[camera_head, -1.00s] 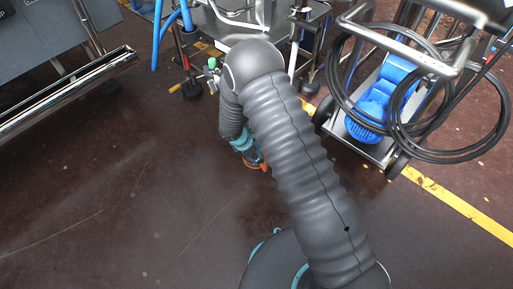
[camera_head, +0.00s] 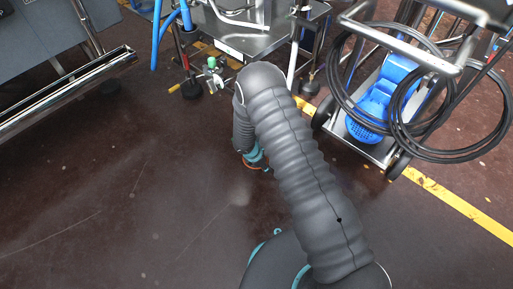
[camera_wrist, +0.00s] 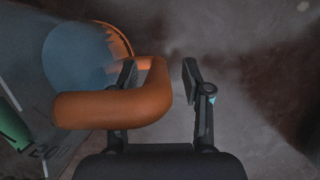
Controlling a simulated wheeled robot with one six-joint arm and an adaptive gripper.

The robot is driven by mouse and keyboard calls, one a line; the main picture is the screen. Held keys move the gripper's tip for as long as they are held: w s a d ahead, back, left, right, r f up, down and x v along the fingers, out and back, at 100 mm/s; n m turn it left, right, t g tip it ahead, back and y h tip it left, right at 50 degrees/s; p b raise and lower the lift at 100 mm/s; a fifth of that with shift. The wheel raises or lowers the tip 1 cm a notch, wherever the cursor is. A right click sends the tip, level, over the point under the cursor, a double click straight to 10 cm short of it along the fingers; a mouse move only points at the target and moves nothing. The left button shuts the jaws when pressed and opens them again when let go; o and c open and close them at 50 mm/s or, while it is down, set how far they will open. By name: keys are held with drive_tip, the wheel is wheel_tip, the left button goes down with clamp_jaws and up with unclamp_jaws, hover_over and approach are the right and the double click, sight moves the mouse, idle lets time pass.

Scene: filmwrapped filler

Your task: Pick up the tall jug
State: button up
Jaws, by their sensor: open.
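The tall jug (camera_wrist: 78,55) fills the left of the wrist view. It has a blue-grey body, an orange rim and a thick orange handle (camera_wrist: 110,108). My gripper (camera_wrist: 160,74) is open, with its two dark fingers apart. The left fingertip shows inside the handle loop, and the handle crosses in front of part of that finger. The handle's outer bend lies between the fingers, apart from the right one. In the head view my arm hides the gripper and most of the jug; only a small orange bit shows below the wrist.
A metal frame with posts (camera_head: 245,45) is behind my arm. A grey cabinet with a chrome rail (camera_head: 65,92) is at upper left. The brown floor at left is clear.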

clamp_jaws()
drive_tip(key=shift+r, duration=0.15)
